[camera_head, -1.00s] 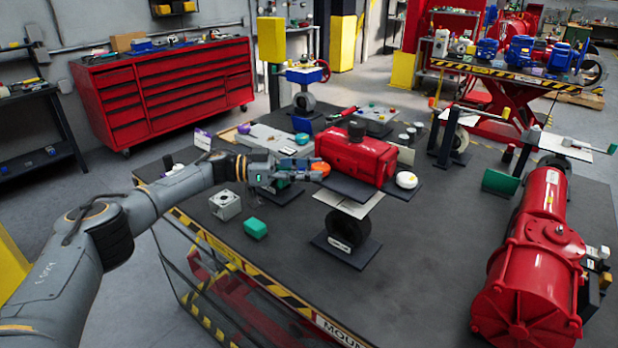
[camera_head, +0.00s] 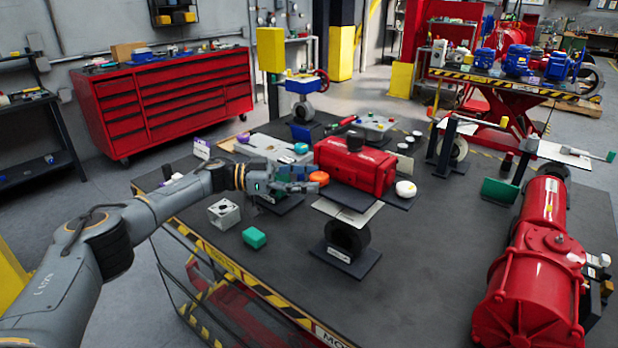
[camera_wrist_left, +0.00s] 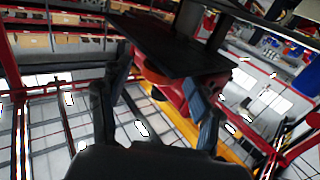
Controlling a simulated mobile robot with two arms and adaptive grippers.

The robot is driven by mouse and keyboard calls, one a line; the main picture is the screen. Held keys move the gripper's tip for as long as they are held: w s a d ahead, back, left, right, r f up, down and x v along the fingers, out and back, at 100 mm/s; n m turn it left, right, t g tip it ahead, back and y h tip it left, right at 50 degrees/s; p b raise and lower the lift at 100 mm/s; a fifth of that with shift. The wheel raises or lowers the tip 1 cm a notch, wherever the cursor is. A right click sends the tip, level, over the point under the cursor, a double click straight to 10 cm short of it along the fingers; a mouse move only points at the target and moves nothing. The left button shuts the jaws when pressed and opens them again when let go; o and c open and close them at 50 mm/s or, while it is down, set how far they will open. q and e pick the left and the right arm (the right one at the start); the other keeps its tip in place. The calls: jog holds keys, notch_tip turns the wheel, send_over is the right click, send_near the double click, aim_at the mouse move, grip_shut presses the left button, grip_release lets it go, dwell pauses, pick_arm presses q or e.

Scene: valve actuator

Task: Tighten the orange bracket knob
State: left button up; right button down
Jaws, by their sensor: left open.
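The orange knob (camera_head: 319,178) sits at the left end of the red actuator body (camera_head: 352,166) on the bench. I cannot tell whether a finger touches the knob. My right gripper is out of view.
A grey metal block (camera_head: 224,213) and a green block (camera_head: 254,238) lie near my left forearm. A black ring on a stand (camera_head: 347,237) is in front of the actuator. A large red cylinder (camera_head: 537,265) occupies the right. The bench's middle right is clear.

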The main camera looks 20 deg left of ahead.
pick_arm(q)
jog(key=v, duration=0.7)
jog(key=shift+s+a, duration=0.2)
jog(key=shift+a, duration=0.15)
